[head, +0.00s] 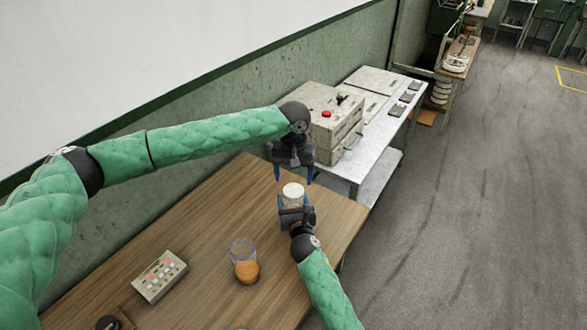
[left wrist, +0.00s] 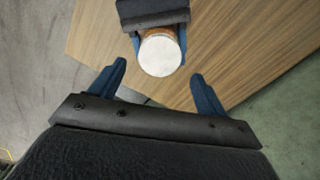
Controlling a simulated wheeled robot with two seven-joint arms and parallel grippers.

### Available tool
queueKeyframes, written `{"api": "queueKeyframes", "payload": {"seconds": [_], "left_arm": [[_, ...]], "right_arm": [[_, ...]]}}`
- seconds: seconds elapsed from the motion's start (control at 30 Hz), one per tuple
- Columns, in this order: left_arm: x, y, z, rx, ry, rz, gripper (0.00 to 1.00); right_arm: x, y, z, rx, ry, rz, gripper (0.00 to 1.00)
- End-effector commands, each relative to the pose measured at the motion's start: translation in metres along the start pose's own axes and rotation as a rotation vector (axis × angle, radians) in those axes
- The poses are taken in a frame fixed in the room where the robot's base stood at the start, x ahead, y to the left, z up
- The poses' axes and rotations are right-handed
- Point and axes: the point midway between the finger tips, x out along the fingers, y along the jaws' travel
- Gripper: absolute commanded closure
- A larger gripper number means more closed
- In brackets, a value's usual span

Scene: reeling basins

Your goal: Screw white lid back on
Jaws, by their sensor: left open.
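A jar with a white lid (head: 293,189) on its top stands near the far right end of the wooden table (head: 200,230). The lid shows as a pale disc in the left wrist view (left wrist: 160,54), with a little brownish jar side (left wrist: 153,33) behind it. I cannot tell how tightly the lid sits. My right gripper (head: 296,212) is closed around the jar's body below the lid, a blue finger on each side. My left gripper (head: 294,176) points down above the lid, open and empty, its fingers apart and not touching it.
A clear jar with orange contents (head: 245,264) stands nearer on the table. A button box (head: 160,276) lies left of it. Behind my left gripper, a grey machine box with a red button (head: 326,114) stands on a metal bench (head: 355,160). The left table middle is clear.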

Motion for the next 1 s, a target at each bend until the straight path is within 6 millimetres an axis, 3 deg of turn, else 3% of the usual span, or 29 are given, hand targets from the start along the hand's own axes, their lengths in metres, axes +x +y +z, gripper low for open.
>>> {"api": "queueKeyframes", "payload": {"seconds": [0.33,0.8,1.0], "left_arm": [[0.043,0.000,0.000,0.001,-0.001,0.000,0.25],[0.052,0.000,0.000,0.001,0.000,0.000,0.25],[0.052,0.000,0.000,0.001,0.000,0.000,0.64]], "right_arm": [[0.000,0.000,0.000,0.000,0.000,0.000,1.00],[0.000,0.000,0.000,0.000,0.000,0.000,1.00],[0.000,0.000,0.000,0.000,0.000,0.000,1.00]]}}
